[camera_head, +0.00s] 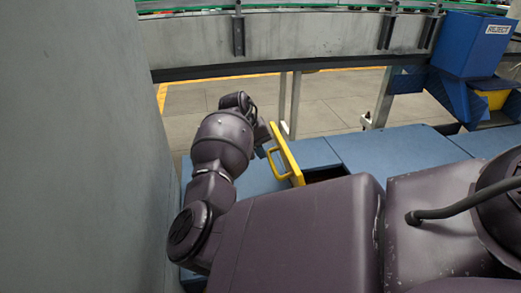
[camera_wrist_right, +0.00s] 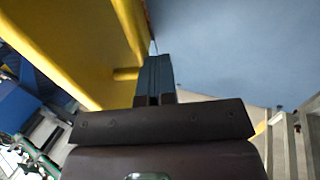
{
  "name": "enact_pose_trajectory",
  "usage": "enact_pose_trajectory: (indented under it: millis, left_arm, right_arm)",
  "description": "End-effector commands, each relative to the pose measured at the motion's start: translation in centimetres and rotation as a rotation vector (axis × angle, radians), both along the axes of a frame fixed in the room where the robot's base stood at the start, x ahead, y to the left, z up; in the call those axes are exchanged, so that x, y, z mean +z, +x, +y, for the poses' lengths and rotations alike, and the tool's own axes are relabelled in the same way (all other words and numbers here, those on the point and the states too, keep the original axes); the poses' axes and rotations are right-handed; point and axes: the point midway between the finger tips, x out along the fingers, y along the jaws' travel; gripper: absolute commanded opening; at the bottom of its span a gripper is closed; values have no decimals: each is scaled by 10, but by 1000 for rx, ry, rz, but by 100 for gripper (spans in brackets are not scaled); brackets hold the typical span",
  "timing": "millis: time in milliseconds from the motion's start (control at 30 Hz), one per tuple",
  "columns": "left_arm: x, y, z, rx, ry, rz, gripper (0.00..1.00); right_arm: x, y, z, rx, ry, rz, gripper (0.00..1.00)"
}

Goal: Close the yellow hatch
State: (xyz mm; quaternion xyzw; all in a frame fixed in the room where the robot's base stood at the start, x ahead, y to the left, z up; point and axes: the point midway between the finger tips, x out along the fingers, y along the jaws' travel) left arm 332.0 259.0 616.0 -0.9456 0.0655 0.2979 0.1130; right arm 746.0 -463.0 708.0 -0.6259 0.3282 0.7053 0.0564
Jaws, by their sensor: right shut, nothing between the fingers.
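The yellow hatch (camera_head: 290,160) stands raised on edge beside a dark opening (camera_head: 326,173) in the blue deck, with a yellow handle (camera_head: 272,163) on its left face. My right gripper (camera_head: 264,134) is by the hatch's upper far end, its fingers mostly hidden in the head view. In the right wrist view the gripper (camera_wrist_right: 153,72) is shut and empty, with the yellow hatch (camera_wrist_right: 85,40) close on its left. I cannot tell whether they touch. My left gripper is not in view.
Blue deck panels (camera_head: 395,150) spread right of the opening. A grey wall (camera_head: 75,150) stands close on the left. A grey conveyor side (camera_head: 300,38) runs across the back. A blue reject bin (camera_head: 470,50) is at the upper right. Metal posts (camera_head: 290,105) stand behind the hatch.

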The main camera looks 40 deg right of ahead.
Motion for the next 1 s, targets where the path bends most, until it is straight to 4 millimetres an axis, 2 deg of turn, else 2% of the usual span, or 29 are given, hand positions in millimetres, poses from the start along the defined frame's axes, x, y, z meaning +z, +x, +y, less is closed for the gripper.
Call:
enact_pose_trajectory:
  millis: [33, 667, 1000]
  left_arm:
    - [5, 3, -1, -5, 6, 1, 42]
    - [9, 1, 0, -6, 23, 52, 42]
    - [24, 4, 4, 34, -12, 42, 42]
  right_arm:
    - [11, 0, -3, -1, 4, -13, 0]
    - [12, -6, -12, -3, 48, -36, 0]
    - [24, -13, -22, -3, 97, -71, 0]
